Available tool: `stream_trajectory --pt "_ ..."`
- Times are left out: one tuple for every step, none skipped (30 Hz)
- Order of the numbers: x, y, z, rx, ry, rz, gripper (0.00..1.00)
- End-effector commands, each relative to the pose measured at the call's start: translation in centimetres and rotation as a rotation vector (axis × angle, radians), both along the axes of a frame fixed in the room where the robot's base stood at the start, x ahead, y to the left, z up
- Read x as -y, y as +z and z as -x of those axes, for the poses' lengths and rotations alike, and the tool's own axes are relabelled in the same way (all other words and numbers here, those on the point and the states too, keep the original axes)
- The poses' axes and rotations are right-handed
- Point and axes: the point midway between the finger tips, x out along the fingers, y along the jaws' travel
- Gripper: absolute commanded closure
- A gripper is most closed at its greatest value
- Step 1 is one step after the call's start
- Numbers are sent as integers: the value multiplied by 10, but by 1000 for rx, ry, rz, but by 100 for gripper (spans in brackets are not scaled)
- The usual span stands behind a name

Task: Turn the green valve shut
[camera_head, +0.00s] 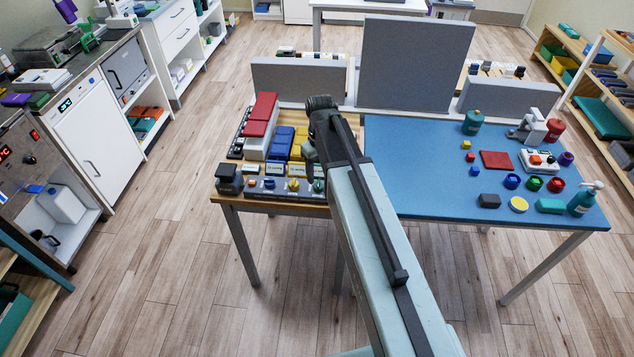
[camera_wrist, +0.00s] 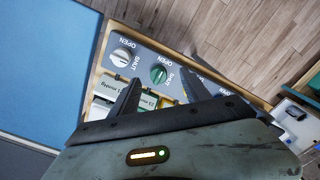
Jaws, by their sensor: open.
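The green valve (camera_wrist: 158,74) is a round knob on a grey panel (camera_wrist: 140,48), with OPEN and SHUT lettering around it. Its small pale mark is too fine to read surely. My gripper (camera_wrist: 160,80) is open, one dark finger on each side of the green valve in the wrist view; I cannot tell whether they touch it. A white knob (camera_wrist: 123,55) sits beside it on the panel. In the head view my gripper hangs over the front of the left table, and the green valve (camera_head: 319,186) shows just below it.
Yellow, blue and red-topped boxes (camera_head: 262,117) stand behind the panel. A dark block (camera_head: 229,178) stands at its left end. A blue-topped table (camera_head: 430,180) to the right bears bottles, caps and blocks. Grey screens (camera_head: 415,62) stand behind. Wooden floor (camera_head: 180,230) is clear to the left.

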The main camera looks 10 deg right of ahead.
Motion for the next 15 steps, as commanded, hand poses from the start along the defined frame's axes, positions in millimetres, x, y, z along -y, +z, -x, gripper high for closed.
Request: stream_trajectory --pt "0 0 -19 0 37 0 45" --pt "0 0 -23 0 56 0 45" --pt "0 0 -26 0 75 0 45" --pt "0 0 -27 0 83 0 45" --pt "0 0 -28 0 87 0 45" --pt "0 0 -27 0 90 0 45" --pt "0 -1 -26 0 90 0 45" --pt "-1 -2 -26 0 89 0 45" --pt "-1 -4 -26 0 89 0 45" --pt "-1 -6 -25 0 88 0 45" --pt "-1 -9 -25 0 88 0 45" --pt "-1 -14 -25 0 88 0 45" --pt "-1 -18 -25 0 88 0 45" --pt "-1 -22 -25 0 88 0 45" --pt "-1 -29 -25 0 88 0 45"
